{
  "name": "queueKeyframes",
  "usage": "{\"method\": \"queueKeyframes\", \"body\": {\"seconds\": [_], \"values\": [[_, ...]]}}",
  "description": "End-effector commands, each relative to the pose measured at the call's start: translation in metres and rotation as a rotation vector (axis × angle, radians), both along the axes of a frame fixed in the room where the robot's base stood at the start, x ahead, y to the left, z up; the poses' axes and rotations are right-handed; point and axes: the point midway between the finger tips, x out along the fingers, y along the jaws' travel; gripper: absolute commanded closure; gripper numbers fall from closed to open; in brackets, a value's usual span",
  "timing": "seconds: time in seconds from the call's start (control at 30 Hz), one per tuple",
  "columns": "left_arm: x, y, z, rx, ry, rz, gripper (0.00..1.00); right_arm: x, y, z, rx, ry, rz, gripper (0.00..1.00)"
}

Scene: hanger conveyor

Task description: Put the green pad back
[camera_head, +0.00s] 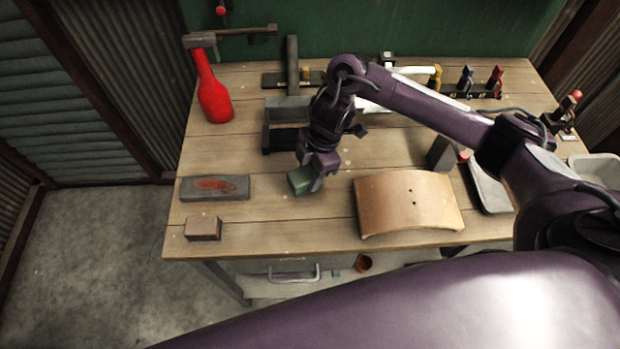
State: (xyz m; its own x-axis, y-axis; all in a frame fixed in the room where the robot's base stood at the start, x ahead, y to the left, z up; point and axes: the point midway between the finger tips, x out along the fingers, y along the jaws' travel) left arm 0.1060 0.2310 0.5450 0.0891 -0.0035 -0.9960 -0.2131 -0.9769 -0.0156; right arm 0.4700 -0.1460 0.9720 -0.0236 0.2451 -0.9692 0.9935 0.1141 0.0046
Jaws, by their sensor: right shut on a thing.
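The green pad (301,179) is a small block near the middle of the wooden workbench (265,205). My right gripper (316,176) reaches in from the right, points down, and is shut on the pad. The pad is slightly tilted; I cannot tell whether its underside touches the bench. Part of it is hidden by the fingers. My left gripper is not in view.
A grey block with a red patch (232,188) and a brown block (203,229) lie at left. A curved wooden panel (408,203) is right of the pad. Bare bench surrounds the pad's front.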

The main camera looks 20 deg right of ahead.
Motion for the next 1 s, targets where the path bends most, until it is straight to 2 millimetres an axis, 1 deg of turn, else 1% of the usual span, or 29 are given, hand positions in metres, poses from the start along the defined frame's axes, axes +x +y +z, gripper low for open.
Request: {"method": "queueKeyframes", "body": {"seconds": [0.03, 0.1, 0.17, 0.47, 0.6, 0.63, 0.77, 0.8, 1.0], "values": [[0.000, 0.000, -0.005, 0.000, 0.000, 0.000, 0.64, -0.002, 0.001, -0.013, 0.001, 0.005, 0.000, 0.92], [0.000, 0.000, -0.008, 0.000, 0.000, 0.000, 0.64, -0.001, 0.001, -0.022, 0.001, 0.005, -0.001, 0.92], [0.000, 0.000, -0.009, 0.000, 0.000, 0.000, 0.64, -0.001, 0.001, -0.027, 0.003, 0.003, 0.000, 0.92], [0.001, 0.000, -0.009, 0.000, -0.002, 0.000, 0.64, 0.000, 0.000, -0.028, 0.000, 0.000, 0.001, 0.92], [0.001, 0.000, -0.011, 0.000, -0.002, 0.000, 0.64, 0.000, 0.000, -0.033, 0.000, 0.001, 0.000, 0.92], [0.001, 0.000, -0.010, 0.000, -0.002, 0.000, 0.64, 0.000, 0.000, -0.032, 0.000, 0.001, 0.001, 0.53], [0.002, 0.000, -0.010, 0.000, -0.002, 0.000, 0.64, 0.000, 0.000, -0.032, 0.000, 0.001, 0.001, 0.36], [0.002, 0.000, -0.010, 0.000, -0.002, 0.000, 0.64, 0.000, 0.000, -0.032, 0.000, 0.001, 0.001, 0.33], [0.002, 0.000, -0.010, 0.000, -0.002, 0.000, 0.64, 0.000, 0.000, -0.032, 0.000, 0.001, 0.001, 0.33]]}}
